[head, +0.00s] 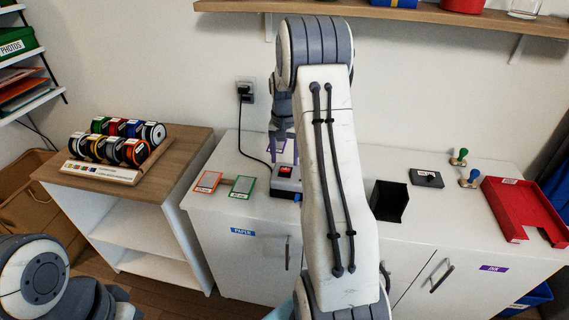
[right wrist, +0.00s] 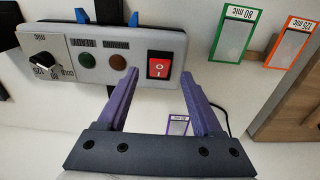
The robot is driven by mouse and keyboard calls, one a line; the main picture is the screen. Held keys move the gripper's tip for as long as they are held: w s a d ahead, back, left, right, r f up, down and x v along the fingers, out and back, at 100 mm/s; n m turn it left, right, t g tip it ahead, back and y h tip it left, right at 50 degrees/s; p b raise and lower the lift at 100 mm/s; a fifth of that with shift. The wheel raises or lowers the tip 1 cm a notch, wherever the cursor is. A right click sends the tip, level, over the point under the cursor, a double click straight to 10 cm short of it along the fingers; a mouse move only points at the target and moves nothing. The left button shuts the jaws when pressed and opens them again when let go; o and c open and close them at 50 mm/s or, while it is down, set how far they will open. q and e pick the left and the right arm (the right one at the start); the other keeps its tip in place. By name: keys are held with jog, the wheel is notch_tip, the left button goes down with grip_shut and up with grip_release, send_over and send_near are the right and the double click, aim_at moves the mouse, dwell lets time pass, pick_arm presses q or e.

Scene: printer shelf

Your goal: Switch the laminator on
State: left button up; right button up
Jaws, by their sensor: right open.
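The laminator (head: 287,184) is a grey unit on the white cabinet top, partly hidden by my right arm in the head view. In the right wrist view its front panel (right wrist: 210,47) shows a black dial, a dark green lamp and a brown lamp, neither seen glowing, and a red rocker switch (right wrist: 158,66) with white marks. My right gripper (head: 279,146), with purple fingers, is open and empty; it also shows in the right wrist view (right wrist: 159,82). The switch appears between its fingertips in that view; contact cannot be told. My left gripper is out of view.
An orange-framed card (head: 208,182) and a green-framed card (head: 242,186) lie left of the laminator. A black cable runs to the wall socket (head: 245,91). A black box (head: 390,202), stamps and a red tray (head: 525,212) stand to the right. A wall shelf (head: 420,13) hangs above.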

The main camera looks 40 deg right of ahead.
aim_at(284, 169)
notch_tip(284, 169, up, 8)
jog(key=shift+f, duration=0.25)
jog(key=shift+a, duration=0.1)
